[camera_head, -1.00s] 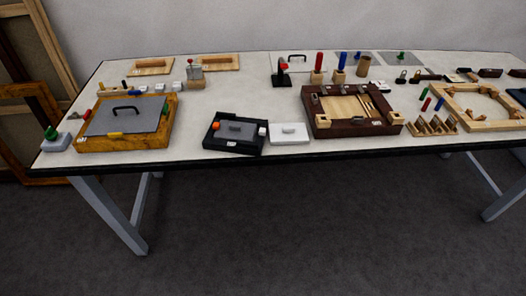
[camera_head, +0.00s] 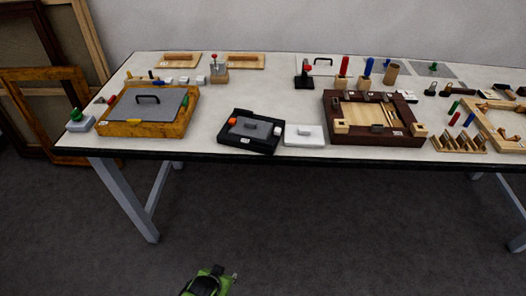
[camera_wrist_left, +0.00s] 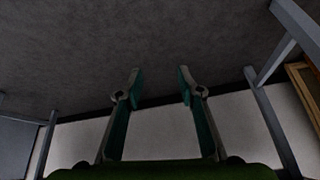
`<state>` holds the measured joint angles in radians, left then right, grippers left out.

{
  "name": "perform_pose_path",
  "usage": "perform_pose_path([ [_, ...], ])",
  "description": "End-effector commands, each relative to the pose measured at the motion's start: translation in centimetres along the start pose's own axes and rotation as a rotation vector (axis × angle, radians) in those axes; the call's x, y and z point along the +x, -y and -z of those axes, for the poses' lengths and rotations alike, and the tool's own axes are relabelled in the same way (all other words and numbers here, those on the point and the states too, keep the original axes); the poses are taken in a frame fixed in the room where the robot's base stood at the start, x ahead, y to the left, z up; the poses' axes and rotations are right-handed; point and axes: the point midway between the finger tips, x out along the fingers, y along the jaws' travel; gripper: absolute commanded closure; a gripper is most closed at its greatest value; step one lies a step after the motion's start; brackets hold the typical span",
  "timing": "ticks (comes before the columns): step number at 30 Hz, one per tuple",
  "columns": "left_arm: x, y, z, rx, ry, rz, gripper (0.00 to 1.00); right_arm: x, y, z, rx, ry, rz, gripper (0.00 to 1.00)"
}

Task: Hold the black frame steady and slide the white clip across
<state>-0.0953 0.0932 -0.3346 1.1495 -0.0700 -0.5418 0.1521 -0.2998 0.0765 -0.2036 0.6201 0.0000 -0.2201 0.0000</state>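The black frame (camera_head: 262,148) lies flat near the front edge of the table, holding a grey panel with a dark handle (camera_head: 250,127). A small white piece (camera_head: 277,131), which looks like the white clip, sits at the frame's right side. An orange piece (camera_head: 233,121) is at its left side. My left gripper (camera_wrist_left: 159,75) is open and empty in the left wrist view. In the head view, a green and black part of my left arm shows at the bottom, below the table and well apart from the frame. My right gripper is out of view.
An orange-brown frame (camera_head: 125,130) is left; a dark brown frame (camera_head: 373,138) is right.

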Motion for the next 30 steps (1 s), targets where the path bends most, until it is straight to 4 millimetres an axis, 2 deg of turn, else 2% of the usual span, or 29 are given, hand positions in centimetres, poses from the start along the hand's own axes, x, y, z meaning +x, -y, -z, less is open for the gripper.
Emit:
perform_pose_path([
  [1, -0.7, -0.2, 4.4, 0.003, -0.057, 0.001, 0.65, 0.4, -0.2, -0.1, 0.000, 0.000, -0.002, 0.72],
  [4, -2.9, -0.7, 11.7, 0.006, -0.148, 0.004, 0.65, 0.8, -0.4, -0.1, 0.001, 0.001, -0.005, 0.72],
  [6, -5.1, -1.2, 16.6, 0.007, -0.214, 0.004, 0.65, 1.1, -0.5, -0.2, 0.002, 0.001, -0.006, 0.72],
  [8, -7.4, -1.6, 20.6, 0.007, -0.274, 0.004, 0.65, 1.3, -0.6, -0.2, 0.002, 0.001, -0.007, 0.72],
  [9, -9.1, -2.0, 23.2, 0.006, -0.313, 0.004, 0.65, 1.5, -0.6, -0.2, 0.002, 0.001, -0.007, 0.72],
  [11, -11.9, -2.5, 26.8, 0.003, -0.373, 0.002, 0.65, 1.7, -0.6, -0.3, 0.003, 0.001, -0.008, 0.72],
  [12, -13.9, -2.9, 29.0, 0.000, -0.413, 0.000, 0.65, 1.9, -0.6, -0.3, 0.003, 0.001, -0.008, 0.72],
  [15, -19.2, -3.9, 33.7, -0.007, -0.510, -0.007, 0.65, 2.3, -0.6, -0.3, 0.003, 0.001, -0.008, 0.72],
  [18, -24.0, -4.7, 36.8, -0.016, -0.589, -0.017, 0.65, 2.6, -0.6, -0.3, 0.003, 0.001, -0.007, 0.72],
  [22, -28.3, -5.3, 38.9, -0.026, -0.657, -0.027, 0.65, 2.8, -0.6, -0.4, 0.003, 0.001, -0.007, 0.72],
  [26, -29.9, -5.6, 39.6, -0.032, -0.683, -0.032, 0.65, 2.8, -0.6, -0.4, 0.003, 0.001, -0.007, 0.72],
  [30, -29.4, -5.6, 40.3, -0.032, -0.683, -0.031, 0.65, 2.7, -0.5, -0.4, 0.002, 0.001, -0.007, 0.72],
])
